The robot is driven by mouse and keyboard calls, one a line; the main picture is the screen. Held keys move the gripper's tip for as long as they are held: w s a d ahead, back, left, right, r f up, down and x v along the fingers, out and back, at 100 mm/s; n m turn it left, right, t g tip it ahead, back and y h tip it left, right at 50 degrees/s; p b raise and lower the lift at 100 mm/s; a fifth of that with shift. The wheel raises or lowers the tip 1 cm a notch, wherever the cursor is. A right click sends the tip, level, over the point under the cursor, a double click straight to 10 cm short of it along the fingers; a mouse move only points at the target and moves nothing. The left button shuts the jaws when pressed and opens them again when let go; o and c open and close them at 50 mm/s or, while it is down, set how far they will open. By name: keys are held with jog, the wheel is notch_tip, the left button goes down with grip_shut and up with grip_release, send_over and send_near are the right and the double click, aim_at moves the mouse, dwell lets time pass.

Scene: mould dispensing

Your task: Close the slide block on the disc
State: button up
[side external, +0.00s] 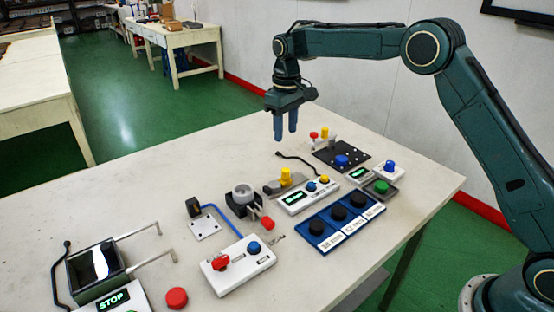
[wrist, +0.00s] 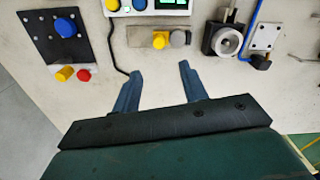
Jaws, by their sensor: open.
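A black block with a round light-grey disc (side external: 243,193) in it stands in the middle of the table; it also shows near the top of the wrist view (wrist: 228,40). A metal piece with a red knob (side external: 267,223) is at its front right. Beside it is a low grey piece with a yellow knob (side external: 285,177), also in the wrist view (wrist: 160,40). I cannot tell for certain which part is the slide block. My gripper (side external: 285,135) is open and empty, pointing down above the table; its fingers (wrist: 161,69) are apart, touching nothing.
A white control box (side external: 307,197), a blue tray with black pucks (side external: 345,226) and a black plate with a blue knob (side external: 342,155) are nearby. A metal plate with a black block (side external: 202,222) and blue tube stands left. The table's far left is clear.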

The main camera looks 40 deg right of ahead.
jog(key=shift+r, duration=0.75)
jog(key=shift+d+f, duration=0.1)
jog(key=shift+d, duration=0.05)
jog(key=c, duration=0.7)
jog(key=shift+w+d+f, duration=0.1)
jog(key=shift+d+f, duration=0.05)
jog(key=shift+d, duration=0.15)
grip_shut()
jog(key=s+d+f+t+y, duration=0.1)
jog(key=d+f+y, duration=0.1)
jog(key=d, duration=0.4)
jog(key=s+d+f+n+t+y, duration=0.1)
jog(key=d+f+t+y, duration=0.1)
jog(key=d, duration=0.4)
jog(key=shift+d+f+y, duration=0.25)
jog(key=shift+f+y, duration=0.5)
jog(key=shift+y, duration=0.55)
